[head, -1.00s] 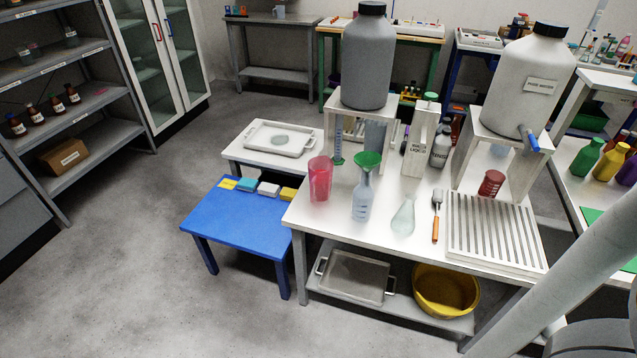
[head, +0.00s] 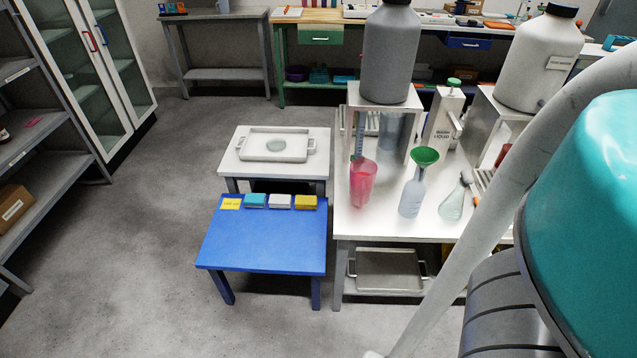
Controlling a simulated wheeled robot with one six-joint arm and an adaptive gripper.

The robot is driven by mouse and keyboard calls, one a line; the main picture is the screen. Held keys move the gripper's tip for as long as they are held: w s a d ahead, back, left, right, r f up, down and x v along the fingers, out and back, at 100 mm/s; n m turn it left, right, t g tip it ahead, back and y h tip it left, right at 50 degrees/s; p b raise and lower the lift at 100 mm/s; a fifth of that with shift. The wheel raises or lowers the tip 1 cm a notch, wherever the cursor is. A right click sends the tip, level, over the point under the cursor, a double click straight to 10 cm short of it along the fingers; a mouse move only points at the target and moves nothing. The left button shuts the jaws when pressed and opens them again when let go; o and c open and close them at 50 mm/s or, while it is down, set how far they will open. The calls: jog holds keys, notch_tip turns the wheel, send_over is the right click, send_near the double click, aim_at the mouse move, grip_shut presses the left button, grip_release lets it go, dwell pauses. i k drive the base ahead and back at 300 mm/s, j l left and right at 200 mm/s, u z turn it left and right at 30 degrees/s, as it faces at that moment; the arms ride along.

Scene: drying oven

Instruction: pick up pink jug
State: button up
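The pink jug (head: 362,184) stands upright on the white table (head: 388,228), near its left edge in the head view. It looks translucent and its mouth is open at the top. A bottle with a green funnel (head: 425,157) stands to its right, apart from it. A thin blue-green cylinder is partly hidden behind the jug. My arm crosses the right side of the view, large and close, well to the right of the jug. My gripper does not show in the view.
A low blue table (head: 262,240) with several sponges (head: 280,201) stands left of the white table. A small table with a white tray (head: 253,145) stands behind it. A large grey container (head: 387,60) sits on a stand behind the jug. The floor (head: 130,270) at left is clear.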

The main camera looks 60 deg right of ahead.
aim_at(364, 171)
jog(key=i+j, duration=0.2)
jog(key=i, duration=0.2)
jog(key=i+j, duration=0.2)
jog(key=i, duration=0.25)
jog(key=i+j, duration=0.2)
jog(key=i, duration=0.2)
jog(key=i+j, duration=0.25)
jog(key=i, duration=0.15)
jog(key=i+j+z, duration=0.1)
jog(key=z, duration=0.35)
jog(key=i+j+z, duration=0.2)
jog(key=z, duration=0.2)
jog(key=i+j+z, duration=0.2)
jog(key=z, duration=0.25)
jog(key=k+l+z, duration=0.1)
jog(key=l+z, duration=0.15)
jog(key=k+l+z, duration=0.1)
jog(key=l+z, duration=0.15)
jog(key=l, duration=0.2)
